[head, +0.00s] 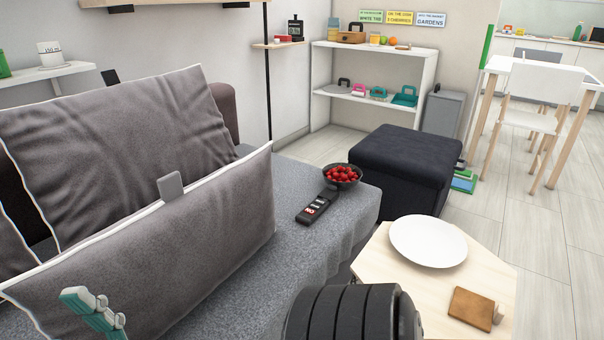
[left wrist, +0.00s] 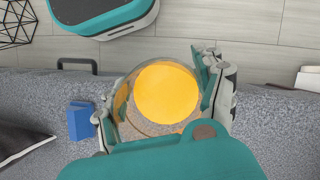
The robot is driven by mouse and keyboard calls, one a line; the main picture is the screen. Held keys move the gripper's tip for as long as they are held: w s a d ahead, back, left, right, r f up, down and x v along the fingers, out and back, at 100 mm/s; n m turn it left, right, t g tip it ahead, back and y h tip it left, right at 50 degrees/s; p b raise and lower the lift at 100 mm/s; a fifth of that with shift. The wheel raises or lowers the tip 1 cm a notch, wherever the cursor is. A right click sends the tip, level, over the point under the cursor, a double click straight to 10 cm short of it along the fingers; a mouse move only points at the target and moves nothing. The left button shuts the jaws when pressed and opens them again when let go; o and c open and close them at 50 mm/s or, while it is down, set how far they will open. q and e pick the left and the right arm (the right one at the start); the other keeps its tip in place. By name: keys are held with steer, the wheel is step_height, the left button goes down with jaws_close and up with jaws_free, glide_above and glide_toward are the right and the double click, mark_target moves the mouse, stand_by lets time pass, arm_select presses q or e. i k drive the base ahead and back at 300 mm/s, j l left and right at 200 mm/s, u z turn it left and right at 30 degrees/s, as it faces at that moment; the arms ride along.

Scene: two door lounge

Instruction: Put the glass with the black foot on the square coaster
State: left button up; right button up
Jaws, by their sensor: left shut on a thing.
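In the left wrist view my left gripper (left wrist: 156,102) is shut on a clear glass (left wrist: 121,112) holding orange liquid. The camera looks down into it, so its foot and the foot's colour are hidden. The grey sofa lies below and around it in that view. In the head view teal and grey gripper parts (head: 92,311) show at the lower left, in front of a cushion; the glass cannot be seen there. A brown square coaster (head: 470,304) lies on the pale wooden table (head: 385,267) at the lower right. My right gripper is not in view.
A white plate (head: 428,241) sits behind the coaster. A small pale block (head: 498,313) is at the coaster's right edge. A bowl of red fruit (head: 342,175) and a black remote (head: 316,207) are on the sofa. A blue block (left wrist: 81,121) is left of the glass.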

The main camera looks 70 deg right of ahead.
mark_target(472, 307)
steer(key=k+j+z, duration=0.1)
steer(key=z, duration=0.25)
steer(key=k+z, duration=0.15)
steer(key=z, duration=0.25)
steer(key=k+j+z, duration=0.1)
steer(key=z, duration=2.45)
